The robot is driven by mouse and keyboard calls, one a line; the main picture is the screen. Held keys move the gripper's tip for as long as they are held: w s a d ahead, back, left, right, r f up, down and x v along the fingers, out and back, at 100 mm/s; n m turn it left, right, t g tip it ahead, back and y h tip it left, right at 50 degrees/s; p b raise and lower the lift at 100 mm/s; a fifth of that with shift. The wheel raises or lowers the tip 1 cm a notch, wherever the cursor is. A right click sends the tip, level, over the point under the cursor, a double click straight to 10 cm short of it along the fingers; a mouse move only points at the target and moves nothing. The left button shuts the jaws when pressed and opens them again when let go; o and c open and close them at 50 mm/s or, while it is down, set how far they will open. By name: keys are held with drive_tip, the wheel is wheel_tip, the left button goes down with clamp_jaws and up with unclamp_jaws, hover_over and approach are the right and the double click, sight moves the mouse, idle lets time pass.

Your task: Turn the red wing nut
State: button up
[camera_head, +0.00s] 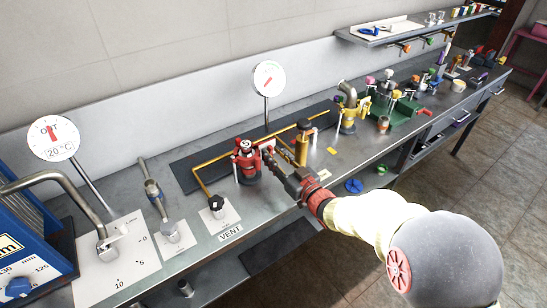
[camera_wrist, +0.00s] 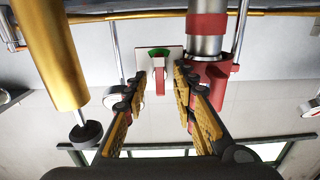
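A small red piece (camera_wrist: 160,82), which looks like the red wing nut, shows in the wrist view on a white plate with a green patch (camera_wrist: 160,52). The plate is beside a red clamp-like body (camera_wrist: 214,80) around a grey cylinder. My gripper (camera_wrist: 161,92) is open, with one padded finger on each side of the red piece. A gap shows on both sides in this view; I cannot tell how deep the fingers reach. In the head view, my gripper (camera_head: 270,158) is at the right side of the red fitting (camera_head: 247,168) and hides the wing nut.
A yellow-brass cylinder (camera_wrist: 58,60) stands close on the left in the wrist view. In the head view, a yellow pipe (camera_head: 205,164) runs beside the red fitting and a round dial (camera_head: 268,78) stands behind.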

drive_tip(key=shift+w+a, duration=0.15)
drive_tip(key=shift+w, duration=0.05)
drive_tip(key=shift+c, duration=0.6)
clamp_jaws()
